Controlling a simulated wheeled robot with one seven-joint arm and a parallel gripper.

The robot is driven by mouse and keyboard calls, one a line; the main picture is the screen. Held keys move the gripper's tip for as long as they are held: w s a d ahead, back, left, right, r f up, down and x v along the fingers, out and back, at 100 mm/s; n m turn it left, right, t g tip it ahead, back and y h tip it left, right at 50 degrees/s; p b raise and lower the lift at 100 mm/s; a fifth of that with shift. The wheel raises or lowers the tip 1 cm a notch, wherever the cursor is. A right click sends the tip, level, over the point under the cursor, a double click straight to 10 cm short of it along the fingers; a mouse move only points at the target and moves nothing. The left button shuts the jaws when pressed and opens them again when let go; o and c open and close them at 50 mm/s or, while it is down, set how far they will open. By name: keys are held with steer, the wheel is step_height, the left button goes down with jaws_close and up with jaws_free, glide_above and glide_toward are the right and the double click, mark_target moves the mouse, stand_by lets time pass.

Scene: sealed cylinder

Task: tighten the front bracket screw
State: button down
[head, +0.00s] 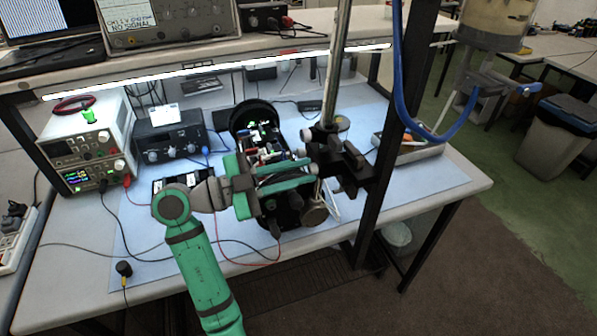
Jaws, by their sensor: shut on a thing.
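The dark bracket (345,165) clamps a vertical metal pole (338,70) on the bench. A pale screw knob (314,169) shows at the bracket's front left side, and another light knob (306,135) sits higher and farther back. My gripper (312,177) reaches in from the left on my green arm, its two long green fingers pointing right at the bracket. The fingertips are around the front screw, shut on it; the contact itself is small and partly hidden. Behind and below the fingers stands the open black cylinder (257,112) with wiring and small parts inside.
Power supplies (92,150) and a black instrument (172,138) stand at the left of the bench mat (425,185). A dark frame post (382,150) and a blue hose (400,90) are close on the right. Loose red and black leads cross the front. A shelf overhangs the back.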

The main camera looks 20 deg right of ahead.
steer(key=shift+a, duration=0.15)
steer(key=c, duration=1.6)
jaws_free()
steer(key=a, duration=1)
steer(key=shift+s+a, duration=0.15)
steer(key=shift+a, duration=0.25)
